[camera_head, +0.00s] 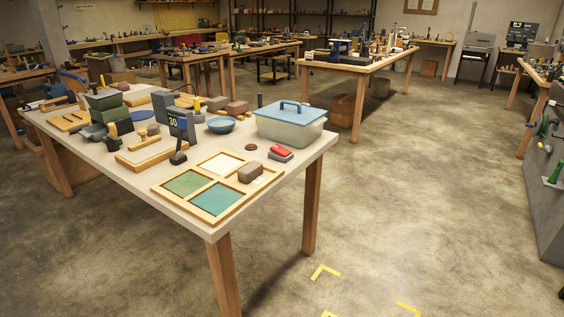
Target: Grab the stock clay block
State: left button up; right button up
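Several block-shaped lumps that could be clay stand on the near table (300,160). A brown-grey block (250,172) lies on the right compartment of a wooden four-part frame (212,216) near the table's front edge. Two more brownish blocks, one (237,108) in front of another (218,103), sit behind the blue bowl. I cannot tell from looks alone which is the stock block. Neither of my grippers is in view, and nothing in view is held.
A lidded clear tub (290,131) stands at the table's right corner, with a red-topped item (280,152) before it. A blue bowl (221,125) and a dark sign reading 30 (174,122) stand mid-table. Open floor (420,200) with yellow corner marks (325,271) lies to the right.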

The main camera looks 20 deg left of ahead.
aim_at(248, 174)
jog(key=u, duration=0.35)
jog(key=i, duration=0.8)
jog(key=u, duration=0.8)
